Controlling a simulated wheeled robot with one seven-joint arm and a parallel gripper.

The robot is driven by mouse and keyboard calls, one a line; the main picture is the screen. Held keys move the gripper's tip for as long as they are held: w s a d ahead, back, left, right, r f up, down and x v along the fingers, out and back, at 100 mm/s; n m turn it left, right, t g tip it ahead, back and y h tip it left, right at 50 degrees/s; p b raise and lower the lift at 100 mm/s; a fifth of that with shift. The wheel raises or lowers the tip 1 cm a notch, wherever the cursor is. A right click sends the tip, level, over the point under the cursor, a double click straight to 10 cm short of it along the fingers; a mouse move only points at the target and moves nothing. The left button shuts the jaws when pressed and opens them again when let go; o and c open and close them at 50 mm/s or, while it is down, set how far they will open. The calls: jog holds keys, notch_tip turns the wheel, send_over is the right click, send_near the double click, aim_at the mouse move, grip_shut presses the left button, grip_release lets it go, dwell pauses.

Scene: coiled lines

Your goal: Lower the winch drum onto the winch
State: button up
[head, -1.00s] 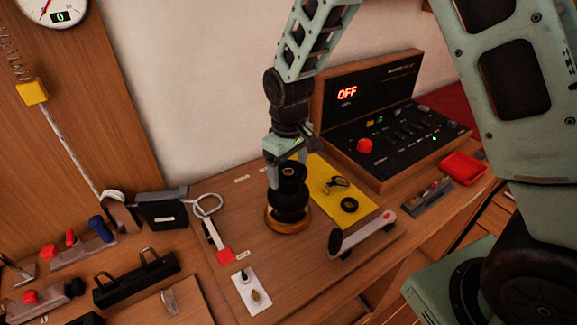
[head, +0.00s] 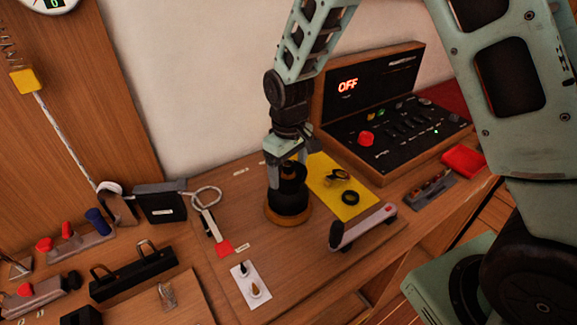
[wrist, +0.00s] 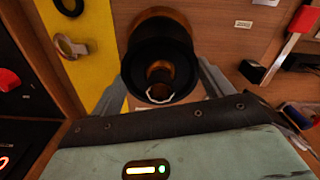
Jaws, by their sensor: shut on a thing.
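The winch drum (head: 292,190) is a black cylinder with a brownish hollow centre, seen from above in the wrist view (wrist: 160,58). My gripper (head: 289,172) is shut on it, with one finger on each side in the wrist view (wrist: 163,85). The drum is upright and sits down over the winch (head: 287,214), whose round wooden base shows below it. In the wrist view a bit of wooden rim (wrist: 163,15) shows past the drum. Whether the drum is fully seated is hidden.
A yellow mat (head: 335,187) with a black ring (head: 350,198) lies right of the winch. A control box reading OFF (head: 372,108) stands behind.

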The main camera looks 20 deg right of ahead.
jog(key=shift+f+b, duration=0.45)
jog(key=shift+f, duration=0.25)
jog(key=o, duration=1.2)
jog(key=shift+c, duration=0.2)
notch_tip(320, 180, up, 5)
jog(key=p, duration=0.4)
jog(key=shift+r, duration=0.1)
